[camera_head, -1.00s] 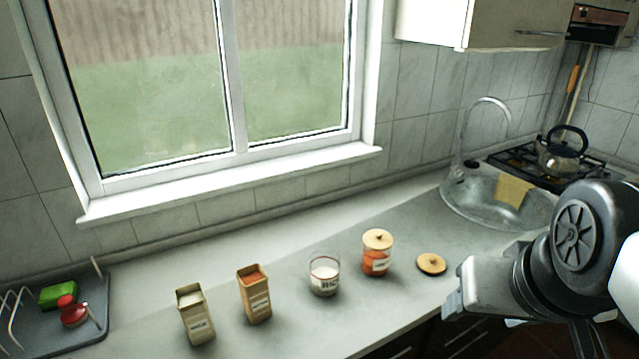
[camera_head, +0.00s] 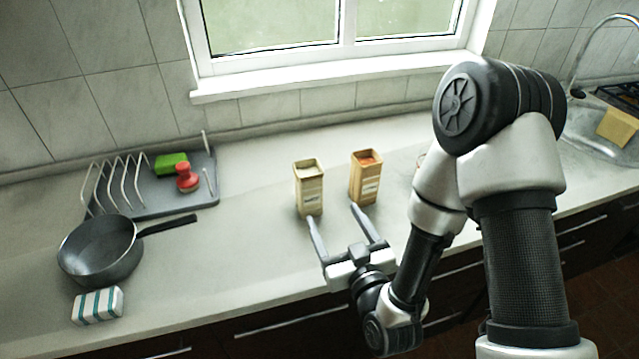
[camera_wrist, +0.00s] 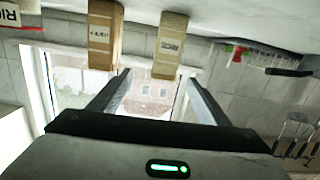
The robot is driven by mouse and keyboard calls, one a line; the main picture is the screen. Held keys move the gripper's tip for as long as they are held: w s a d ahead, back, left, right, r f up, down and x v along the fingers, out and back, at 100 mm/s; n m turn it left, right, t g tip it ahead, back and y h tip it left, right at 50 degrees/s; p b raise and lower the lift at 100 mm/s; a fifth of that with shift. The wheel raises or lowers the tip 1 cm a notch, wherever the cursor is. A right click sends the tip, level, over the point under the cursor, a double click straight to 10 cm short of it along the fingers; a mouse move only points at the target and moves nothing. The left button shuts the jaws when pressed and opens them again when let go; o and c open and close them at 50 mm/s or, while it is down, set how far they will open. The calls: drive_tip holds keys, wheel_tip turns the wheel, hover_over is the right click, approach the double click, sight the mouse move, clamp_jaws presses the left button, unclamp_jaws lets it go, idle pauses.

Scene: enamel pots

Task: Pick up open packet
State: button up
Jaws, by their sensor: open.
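Two tall open tan packets stand upright on the counter in the head view. The left packet (camera_head: 310,192) has pale contents, and the right packet (camera_head: 365,180) has orange-red contents. In the upside-down wrist view, the pale-filled packet (camera_wrist: 170,45) is right of centre and the red-filled packet (camera_wrist: 105,35) is left of it. My gripper (camera_head: 333,215) is open and empty, in front of the packets, its fingers pointing toward them. In the wrist view, my gripper (camera_wrist: 158,77) has both fingers spread, with the pale-filled packet just beyond. No contact with either packet is visible.
A dish rack tray (camera_head: 150,208) holds a green sponge (camera_head: 171,163) and a red-knobbed item (camera_head: 187,179). A black pan (camera_head: 100,250) and a striped block (camera_head: 97,306) lie at left. A labelled jar (camera_wrist: 18,14) stands beside the packets.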

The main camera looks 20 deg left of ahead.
sight(311, 186)
drive_tip(key=shift+t+y, duration=0.3)
drive_tip(key=shift+t, duration=0.1)
drive_tip(key=b+x, duration=0.2)
drive_tip(key=x, duration=0.1)
drive_tip(key=b+x, duration=0.3)
drive_tip(key=s+a+b+x, duration=0.1)
drive_tip(key=b+x, duration=0.1)
drive_tip(key=x, duration=0.1)
drive_tip(key=shift+w+a+f+b, duration=0.15)
drive_tip(key=shift+f+b, duration=0.25)
drive_tip(key=shift+x, duration=3.2)
drive_tip(key=c, duration=1.4)
drive_tip(key=shift+r, duration=0.1)
wheel_tip(311, 186, up, 10)
drive_tip(key=shift+f+p, duration=0.1)
drive_tip(key=shift+p, duration=0.65)
